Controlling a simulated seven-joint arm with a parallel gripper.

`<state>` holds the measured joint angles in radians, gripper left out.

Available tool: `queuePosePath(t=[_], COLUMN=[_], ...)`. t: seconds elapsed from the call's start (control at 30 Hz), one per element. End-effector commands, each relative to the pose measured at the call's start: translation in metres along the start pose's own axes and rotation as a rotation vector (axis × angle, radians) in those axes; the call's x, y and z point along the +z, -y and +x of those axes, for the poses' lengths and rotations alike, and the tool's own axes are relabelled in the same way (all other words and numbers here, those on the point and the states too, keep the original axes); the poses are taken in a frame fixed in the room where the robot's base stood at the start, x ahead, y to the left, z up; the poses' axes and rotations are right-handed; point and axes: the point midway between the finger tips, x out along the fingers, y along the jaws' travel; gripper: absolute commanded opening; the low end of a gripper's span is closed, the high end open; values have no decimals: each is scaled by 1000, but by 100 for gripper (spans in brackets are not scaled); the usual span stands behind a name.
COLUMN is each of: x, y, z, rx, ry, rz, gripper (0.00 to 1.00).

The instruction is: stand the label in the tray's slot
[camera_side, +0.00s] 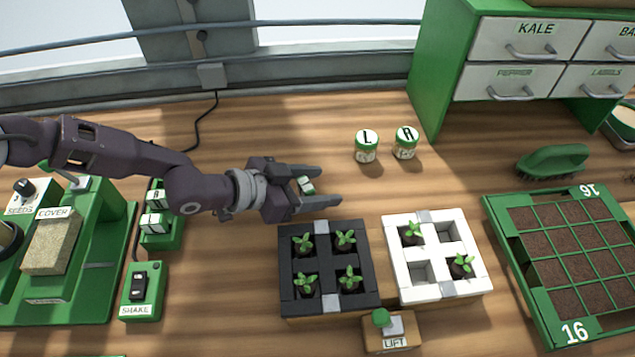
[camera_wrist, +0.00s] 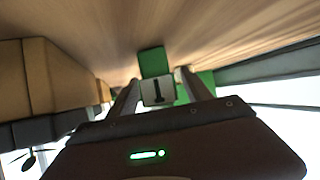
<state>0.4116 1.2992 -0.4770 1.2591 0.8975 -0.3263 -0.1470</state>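A small white-and-green label (camera_side: 306,186) is between the fingers of my gripper (camera_side: 320,186) in the side view. The fingers point right, spread apart, with gaps beside the label; I see no clear contact. In the wrist view, the label (camera_wrist: 158,92) shows a white face with a dark mark like a 1, between my gripper's fingers (camera_wrist: 160,90). The green seed tray (camera_side: 520,262), marked 16 and filled with soil cells, lies at the right. I cannot make out its slot.
A black planter (camera_side: 292,262) and a white planter (camera_side: 398,262) with seedlings stand before my gripper. Two lettered jars (camera_side: 366,152) (camera_side: 405,149) stand behind. A LIFT button box (camera_side: 402,340), a brush (camera_side: 552,160) and a green drawer cabinet (camera_side: 432,70) are nearby.

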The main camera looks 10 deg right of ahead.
Motion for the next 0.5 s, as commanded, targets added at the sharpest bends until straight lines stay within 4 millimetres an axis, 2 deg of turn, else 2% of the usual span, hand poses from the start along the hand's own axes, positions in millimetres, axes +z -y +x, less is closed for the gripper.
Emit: queuePosePath(t=[0.27,0.37,0.5], x=[1,0,3], y=[0,0,4], z=[0,-10,-36], rx=[0,1,-2], ry=[1,0,2], rz=[1,0,-2], gripper=[57,57,57])
